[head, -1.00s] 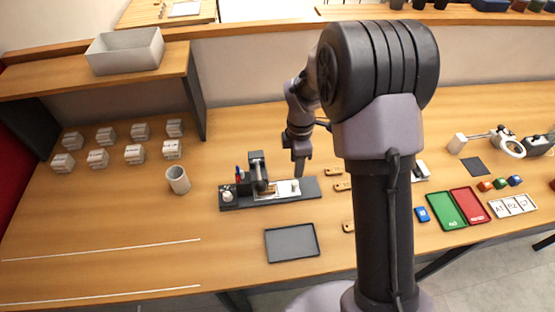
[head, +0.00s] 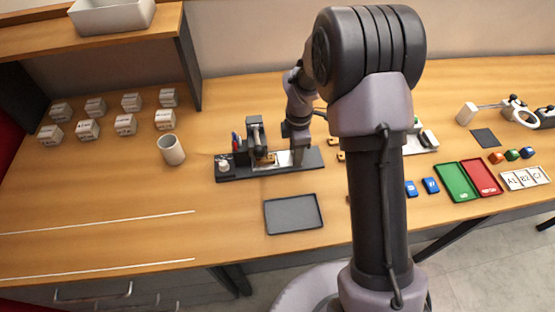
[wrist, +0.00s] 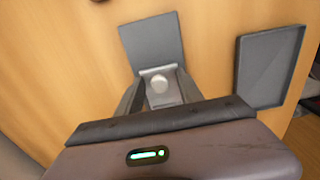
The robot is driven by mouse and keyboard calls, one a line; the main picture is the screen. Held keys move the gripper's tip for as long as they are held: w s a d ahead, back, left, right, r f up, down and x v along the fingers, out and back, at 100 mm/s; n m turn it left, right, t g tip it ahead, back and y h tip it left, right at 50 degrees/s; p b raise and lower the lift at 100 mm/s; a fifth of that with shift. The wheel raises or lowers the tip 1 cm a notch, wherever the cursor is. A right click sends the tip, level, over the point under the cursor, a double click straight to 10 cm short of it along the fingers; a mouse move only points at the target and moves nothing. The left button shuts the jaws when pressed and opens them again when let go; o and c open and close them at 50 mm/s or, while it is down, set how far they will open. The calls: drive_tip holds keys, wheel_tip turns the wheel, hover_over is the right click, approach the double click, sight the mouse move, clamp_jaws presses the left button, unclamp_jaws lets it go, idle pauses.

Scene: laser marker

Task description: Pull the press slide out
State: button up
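The press (head: 254,135) stands on a dark base (head: 236,178) left of centre in the head view. Its light slide plate (head: 283,158) extends to the right along the base. My gripper (head: 298,158) is down at the slide's right end, pointing downward and hiding part of it. In the wrist view a pale round knob (wrist: 160,84) on the slide's end sits between my two fingers (wrist: 160,88). The fingers are apart, one on each side of the knob; contact is not visible. The base's bare end (wrist: 152,42) shows beyond it.
An empty dark tray (head: 293,214) lies in front of the base; it also shows in the wrist view (wrist: 270,66). A grey cup (head: 171,150) stands to the left. Blue blocks (head: 430,186) and green and red trays (head: 458,188) lie to the right.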

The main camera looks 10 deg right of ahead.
drive_tip(key=shift+s+f, duration=0.25)
drive_tip(key=shift+s, duration=0.1)
drive_tip(key=c, duration=0.6)
drive_tip(key=shift+c, duration=0.2)
